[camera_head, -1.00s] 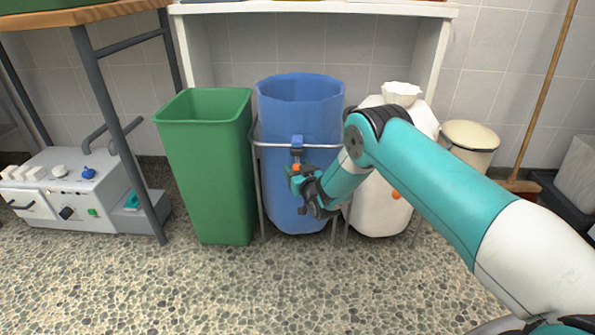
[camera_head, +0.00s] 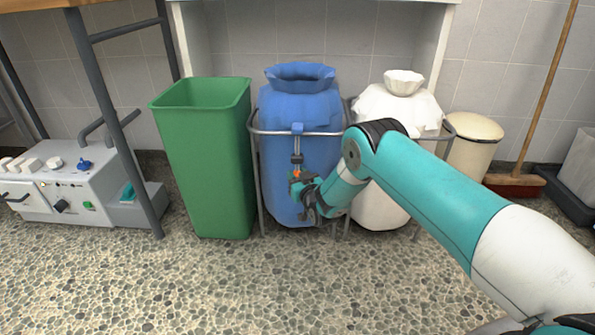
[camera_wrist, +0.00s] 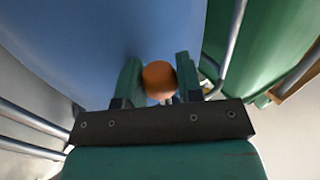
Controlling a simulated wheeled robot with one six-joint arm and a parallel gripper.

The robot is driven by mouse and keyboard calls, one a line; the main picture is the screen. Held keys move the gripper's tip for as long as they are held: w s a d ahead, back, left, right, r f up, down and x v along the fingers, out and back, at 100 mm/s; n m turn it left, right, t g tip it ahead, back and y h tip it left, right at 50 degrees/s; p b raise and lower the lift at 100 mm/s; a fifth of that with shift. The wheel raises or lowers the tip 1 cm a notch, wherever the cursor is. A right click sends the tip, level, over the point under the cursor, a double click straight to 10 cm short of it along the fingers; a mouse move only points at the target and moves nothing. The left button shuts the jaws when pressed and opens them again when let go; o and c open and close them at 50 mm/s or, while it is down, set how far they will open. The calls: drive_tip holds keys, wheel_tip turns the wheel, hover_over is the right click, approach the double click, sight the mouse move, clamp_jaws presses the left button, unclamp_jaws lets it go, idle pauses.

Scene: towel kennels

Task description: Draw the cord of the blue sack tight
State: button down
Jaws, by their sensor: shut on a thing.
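The blue sack (camera_head: 300,105) stands in a metal frame in the head view, its neck gathered in below a flared mouth. It also fills the upper left of the wrist view (camera_wrist: 100,40). An orange bead (camera_wrist: 159,78) on the cord's end sits between my fingers. My gripper (camera_wrist: 158,82) is shut on the bead, low in front of the sack; it shows in the head view (camera_head: 300,190) too. The sack's lower right is partly hidden by my arm.
A green bin (camera_head: 205,160) stands close on the left. A tied white sack (camera_head: 395,105) stands on the right, partly behind my arm. A cream bin (camera_head: 472,145) and a broom (camera_head: 515,180) are farther right. The pebbled floor in front is clear.

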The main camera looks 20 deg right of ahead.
wheel_tip(320, 180, down, 3)
drive_tip(key=shift+r+b, duration=0.1)
drive_tip(key=shift+b, duration=0.25)
drive_tip(key=shift+s, duration=0.1)
drive_tip(key=c, duration=0.8)
unclamp_jaws()
drive_tip(key=shift+s+d+p, duration=0.45)
drive_tip(key=shift+s+p, duration=2.4)
drive_tip(key=shift+p, duration=0.3)
drive_tip(key=shift+s+d+p, duration=0.45)
drive_tip(key=shift+s+p, duration=2.4)
drive_tip(key=shift+p, duration=0.35)
drive_tip(key=shift+s+d+p, duration=0.45)
drive_tip(key=shift+s+p, duration=2.4)
drive_tip(key=shift+p, duration=0.3)
